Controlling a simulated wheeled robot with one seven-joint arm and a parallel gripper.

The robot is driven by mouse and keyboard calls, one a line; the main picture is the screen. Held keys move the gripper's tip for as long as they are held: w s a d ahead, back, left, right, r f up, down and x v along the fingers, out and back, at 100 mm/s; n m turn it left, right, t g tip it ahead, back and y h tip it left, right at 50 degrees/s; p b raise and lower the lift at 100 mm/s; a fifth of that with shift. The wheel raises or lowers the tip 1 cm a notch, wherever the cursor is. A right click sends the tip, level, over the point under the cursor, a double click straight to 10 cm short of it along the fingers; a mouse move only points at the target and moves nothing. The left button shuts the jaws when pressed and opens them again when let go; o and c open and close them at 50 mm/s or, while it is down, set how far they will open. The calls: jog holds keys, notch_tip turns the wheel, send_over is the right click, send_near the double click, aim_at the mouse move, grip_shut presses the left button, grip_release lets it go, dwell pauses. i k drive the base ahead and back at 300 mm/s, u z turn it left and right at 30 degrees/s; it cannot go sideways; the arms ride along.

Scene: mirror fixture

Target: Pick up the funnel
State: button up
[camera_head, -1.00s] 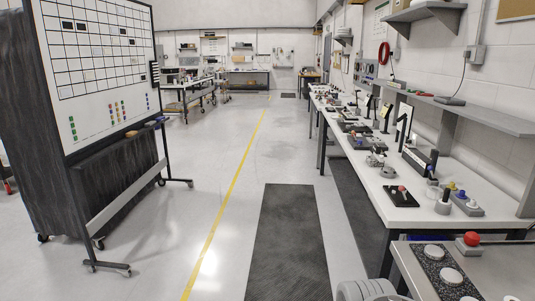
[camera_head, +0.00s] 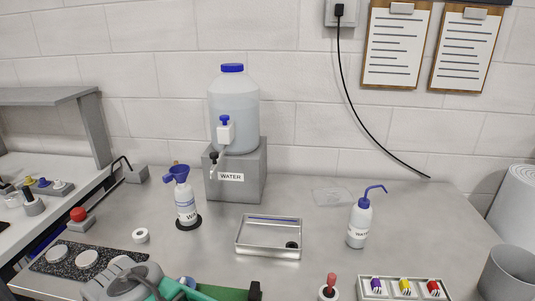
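The bottle carries a partly visible label reading "WA" and stands upright on a black round base (camera_head: 190,222), left of the water dispenser. A grey rounded form (camera_head: 122,283) with a dark hose shows at the bottom left, below and in front of the funnel; it looks like part of my arm. I cannot make out my gripper's fingertips. Nothing touches the funnel except the bottle.
A water tank (camera_head: 233,103) stands on a grey block (camera_head: 249,180). A metal tray (camera_head: 268,252), wash bottle (camera_head: 359,222), tape roll (camera_head: 140,236) and rack of coloured vials (camera_head: 403,288) are on the metal table (camera_head: 325,240). A green item (camera_head: 225,292) lies at the front edge.

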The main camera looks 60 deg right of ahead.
aim_at(179, 172)
jog(key=z, duration=0.15)
jog(key=k, duration=0.55)
jog(key=z, duration=1)
